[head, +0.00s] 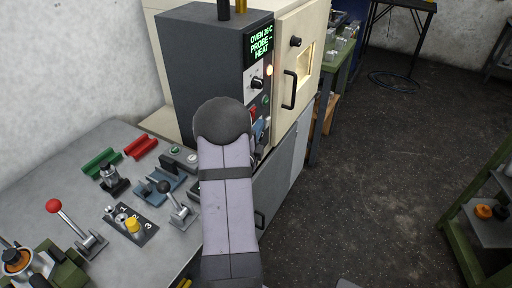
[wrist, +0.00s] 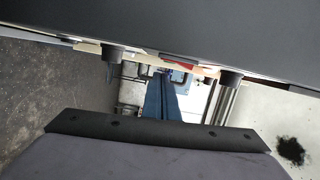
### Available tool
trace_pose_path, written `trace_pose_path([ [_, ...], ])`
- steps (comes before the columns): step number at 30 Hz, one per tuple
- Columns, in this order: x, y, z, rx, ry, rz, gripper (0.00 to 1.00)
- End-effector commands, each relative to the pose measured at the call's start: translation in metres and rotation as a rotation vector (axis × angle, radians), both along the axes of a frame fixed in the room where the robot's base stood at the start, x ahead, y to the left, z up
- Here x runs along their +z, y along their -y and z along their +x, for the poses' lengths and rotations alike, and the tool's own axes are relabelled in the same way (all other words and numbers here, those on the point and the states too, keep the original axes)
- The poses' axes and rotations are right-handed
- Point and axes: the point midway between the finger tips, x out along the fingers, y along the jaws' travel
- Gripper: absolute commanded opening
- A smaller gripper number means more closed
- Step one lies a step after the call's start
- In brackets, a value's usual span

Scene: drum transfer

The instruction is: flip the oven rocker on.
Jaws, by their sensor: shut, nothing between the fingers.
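The oven (head: 204,66) is a dark grey control box with a cream door. Its front panel carries a green-lit display (head: 261,40) reading OVEN 26 C, PROBE --, HEAT. Below are a glowing amber lamp, a dial (head: 257,83) and a small red part (head: 253,113), likely the rocker, partly hidden by my arm. A thin red edge (wrist: 180,56) also shows in the wrist view; whether it is the rocker I cannot tell. My gripper (head: 261,128) is by the lower panel, mostly behind my arm. Its blue fingers (wrist: 160,95) are together and empty. Contact cannot be judged.
The oven door handle (head: 289,90) sticks out right of the panel.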

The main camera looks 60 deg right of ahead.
Motion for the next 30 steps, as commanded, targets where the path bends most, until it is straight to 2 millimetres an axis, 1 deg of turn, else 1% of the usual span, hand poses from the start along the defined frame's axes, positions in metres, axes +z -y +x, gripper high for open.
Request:
trace_pose_path([
  [1, -0.004, 0.0, -0.008, -0.003, 0.0, 0.0, 0.0],
  [4, -0.008, 0.0, -0.027, -0.007, 0.001, 0.001, 0.0],
  [9, -0.008, -0.03, -0.03, 0.003, 0.001, 0.0, 0.0],
  [19, -0.009, -0.076, -0.042, 0.002, 0.002, 0.001, 0.0],
  [20, -0.004, -0.075, -0.042, 0.0, 0.0, 0.002, 0.0],
  [30, -0.003, -0.083, -0.043, -0.004, 0.001, 0.006, 0.0],
])
